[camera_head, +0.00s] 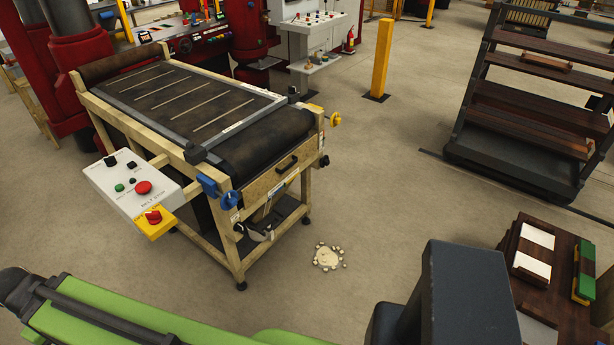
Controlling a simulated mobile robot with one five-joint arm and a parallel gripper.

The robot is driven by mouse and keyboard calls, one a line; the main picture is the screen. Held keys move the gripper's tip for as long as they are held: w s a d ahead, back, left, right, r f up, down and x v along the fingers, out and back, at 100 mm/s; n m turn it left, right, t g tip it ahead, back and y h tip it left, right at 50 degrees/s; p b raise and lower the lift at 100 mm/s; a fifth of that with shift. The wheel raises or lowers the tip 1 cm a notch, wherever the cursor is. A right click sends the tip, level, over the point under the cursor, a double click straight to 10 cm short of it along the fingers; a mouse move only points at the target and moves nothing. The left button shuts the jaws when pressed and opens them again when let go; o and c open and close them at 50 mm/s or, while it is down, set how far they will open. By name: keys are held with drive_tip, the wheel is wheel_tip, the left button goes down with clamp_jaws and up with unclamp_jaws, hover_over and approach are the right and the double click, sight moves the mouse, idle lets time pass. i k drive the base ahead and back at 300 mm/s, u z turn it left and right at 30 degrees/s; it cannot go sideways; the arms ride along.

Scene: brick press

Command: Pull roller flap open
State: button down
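The roller flap (266,186) is a wooden panel at the near end of the conveyor, just below its dark roller. It has a black handle (287,164) and looks upright and flush with the frame, so it appears shut. The conveyor (190,100) has a wooden frame and a dark belt with several pale slats. My gripper is not in view; only green and dark grey parts that look like my own body show along the bottom edge.
A control box (130,185) with a red button juts out left of the conveyor. Pale debris (327,257) lies on the floor before it. A yellow post (381,60) and a dark rack (535,95) stand behind. A brown table (560,275) is at right.

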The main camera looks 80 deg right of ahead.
sight(252, 193)
drive_tip(key=z, duration=0.4)
drive_tip(key=k, duration=0.2)
drive_tip(key=z, duration=3.75)
drive_tip(key=k, duration=1.35)
drive_tip(key=u, duration=1.45)
drive_tip(key=i, duration=1)
drive_tip(key=z, duration=0.05)
